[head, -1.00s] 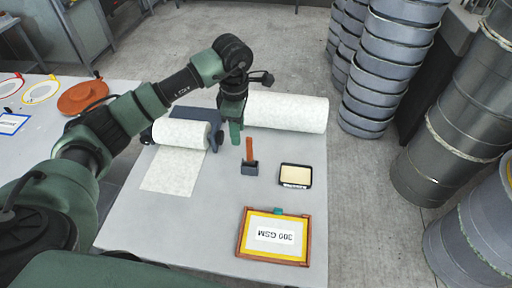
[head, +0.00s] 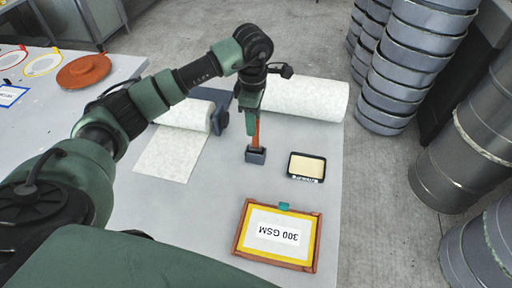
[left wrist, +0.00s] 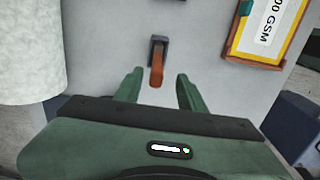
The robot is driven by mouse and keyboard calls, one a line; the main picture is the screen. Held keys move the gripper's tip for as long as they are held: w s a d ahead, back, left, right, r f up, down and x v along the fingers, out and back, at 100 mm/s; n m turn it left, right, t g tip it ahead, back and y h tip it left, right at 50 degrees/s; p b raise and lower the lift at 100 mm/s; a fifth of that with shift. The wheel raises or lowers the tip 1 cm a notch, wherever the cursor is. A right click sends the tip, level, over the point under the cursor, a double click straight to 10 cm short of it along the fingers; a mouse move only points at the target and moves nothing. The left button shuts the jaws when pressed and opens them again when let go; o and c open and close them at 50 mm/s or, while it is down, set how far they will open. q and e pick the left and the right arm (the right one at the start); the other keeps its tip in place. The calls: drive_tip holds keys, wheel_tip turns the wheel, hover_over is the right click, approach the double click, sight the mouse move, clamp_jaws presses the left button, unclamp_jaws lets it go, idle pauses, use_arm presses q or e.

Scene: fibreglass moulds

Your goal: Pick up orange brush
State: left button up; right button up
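My right gripper is not in view.
A roll of white mat (head: 305,99) lies behind, with another partly unrolled sheet (head: 170,155) to the left. A black-rimmed tray (head: 306,167) and a framed "300 GSM" sign (head: 277,234) lie to the right and front. Stacked grey bins (head: 405,60) stand beyond the table.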

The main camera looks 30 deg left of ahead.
sight(256, 137)
use_arm(q)
drive_tip(key=f+p, duration=0.1)
drive_tip(key=f, duration=0.1)
drive_tip(key=f+p, duration=0.1)
drive_tip(key=f, duration=0.1)
drive_tip(key=f+p, duration=0.1)
drive_tip(key=f, duration=0.2)
drive_tip(key=shift+w+d, duration=0.2)
drive_tip(key=shift+w, duration=0.05)
drive_tip(key=shift+f, duration=0.4)
clamp_jaws()
